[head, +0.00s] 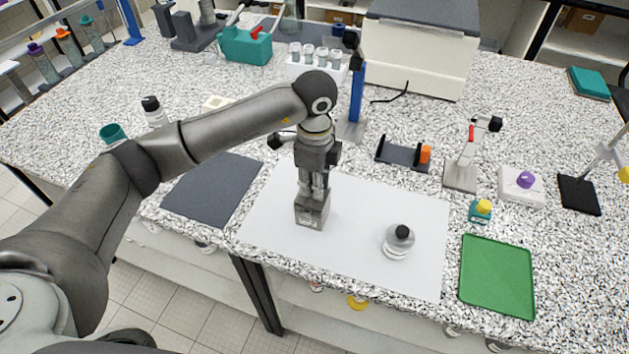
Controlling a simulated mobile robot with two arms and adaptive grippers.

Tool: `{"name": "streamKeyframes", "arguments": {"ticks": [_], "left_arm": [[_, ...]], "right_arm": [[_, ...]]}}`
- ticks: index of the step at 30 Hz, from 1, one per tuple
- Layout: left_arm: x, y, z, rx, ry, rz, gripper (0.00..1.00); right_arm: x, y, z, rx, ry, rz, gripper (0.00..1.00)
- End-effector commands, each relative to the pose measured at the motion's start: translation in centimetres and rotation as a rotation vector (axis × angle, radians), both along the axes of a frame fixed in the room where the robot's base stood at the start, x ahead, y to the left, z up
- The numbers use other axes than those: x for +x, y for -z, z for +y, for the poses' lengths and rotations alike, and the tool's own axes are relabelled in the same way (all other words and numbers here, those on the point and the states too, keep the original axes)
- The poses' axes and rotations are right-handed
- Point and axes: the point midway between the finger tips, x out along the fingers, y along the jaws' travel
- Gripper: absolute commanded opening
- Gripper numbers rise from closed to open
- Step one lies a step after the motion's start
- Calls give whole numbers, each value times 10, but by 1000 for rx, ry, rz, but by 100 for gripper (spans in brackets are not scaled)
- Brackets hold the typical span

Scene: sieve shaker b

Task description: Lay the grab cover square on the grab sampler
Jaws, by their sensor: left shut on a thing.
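The grab sampler (310,217) is a small grey metal box with a pale label on its front, standing on the white mat (262,222). My left gripper (313,192) comes straight down over it, its fingertips at the top of the box. It is shut on a small grey piece there, which I take as the grab cover; the fingers largely hide it. I cannot tell whether the cover touches the sampler or sits square on it. My right gripper is not in view.
A round clear bottle with a black cap (399,241) stands on the mat to the right. A green tray (497,277) lies further right, a dark mat (212,190) to the left. A blue stand (355,100) rises behind the gripper. The mat between sampler and bottle is clear.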

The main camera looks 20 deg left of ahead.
Motion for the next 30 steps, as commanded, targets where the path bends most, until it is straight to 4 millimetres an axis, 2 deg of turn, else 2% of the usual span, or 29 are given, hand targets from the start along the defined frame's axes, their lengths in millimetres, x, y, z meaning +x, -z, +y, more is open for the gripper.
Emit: {"name": "streamKeyframes", "arguments": {"ticks": [14, 15, 20, 30], "left_arm": [[0, 3, 0, 0, 0, 0, 0], [0, 3, 0, 0, 0, 0, 25], [0, 3, 0, 0, 0, 0, 45], [0, 2, 0, 0, 0, 0, 45]], "right_arm": [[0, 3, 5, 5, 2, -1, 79], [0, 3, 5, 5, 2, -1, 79], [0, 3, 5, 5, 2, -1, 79], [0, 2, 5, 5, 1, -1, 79]]}}
